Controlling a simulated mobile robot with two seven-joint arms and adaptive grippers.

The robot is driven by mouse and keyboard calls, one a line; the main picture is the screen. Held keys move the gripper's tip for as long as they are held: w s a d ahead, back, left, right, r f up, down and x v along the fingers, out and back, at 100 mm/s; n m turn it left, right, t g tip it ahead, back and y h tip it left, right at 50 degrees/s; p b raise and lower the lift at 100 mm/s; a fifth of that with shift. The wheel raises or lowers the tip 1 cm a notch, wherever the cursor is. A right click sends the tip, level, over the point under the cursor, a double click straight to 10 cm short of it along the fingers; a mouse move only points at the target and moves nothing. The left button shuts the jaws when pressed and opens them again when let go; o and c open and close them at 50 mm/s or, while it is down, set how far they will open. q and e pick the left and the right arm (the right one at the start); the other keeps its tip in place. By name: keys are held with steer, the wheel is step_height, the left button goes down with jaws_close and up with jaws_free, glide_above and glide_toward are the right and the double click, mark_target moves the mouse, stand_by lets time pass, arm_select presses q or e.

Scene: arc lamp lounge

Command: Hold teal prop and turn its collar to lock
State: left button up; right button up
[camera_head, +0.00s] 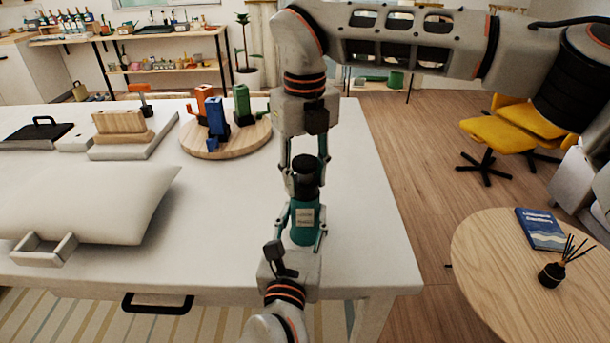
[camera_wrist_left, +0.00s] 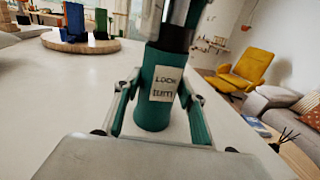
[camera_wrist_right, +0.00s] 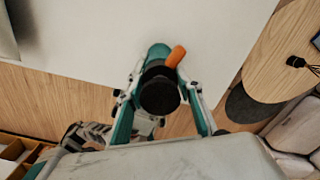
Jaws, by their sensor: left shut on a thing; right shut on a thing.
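The teal prop (camera_head: 303,225) is upright near the right end of the white table, with a pale label on its side. The label reads "LOCK turn" in the left wrist view (camera_wrist_left: 165,84). A black collar (camera_head: 304,170) tops it. My left gripper (camera_head: 303,207) is shut on the teal body, one finger on each side. My right gripper (camera_head: 305,182) comes from above and is shut around the collar. In the right wrist view an orange tab (camera_wrist_right: 175,57) sticks out beside the black collar (camera_wrist_right: 159,92). Whether the base touches the table is unclear.
A round wooden board (camera_head: 228,147) with orange, blue and green pieces stands behind left on the white table (camera_head: 200,240). A cushion (camera_head: 85,205) lies at the left. A round side table (camera_head: 490,260) holds a book and a reed diffuser. The tabletop right of the prop is clear.

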steer(key=shift+m, duration=1.2)
arm_select(q)
steer(key=shift+r, duration=0.1)
arm_select(e)
steer(key=o, duration=1.1)
step_height(320, 180, up, 12)
arm_select(q)
steer(key=o, duration=1.7)
steer(key=shift+c, duration=0.2)
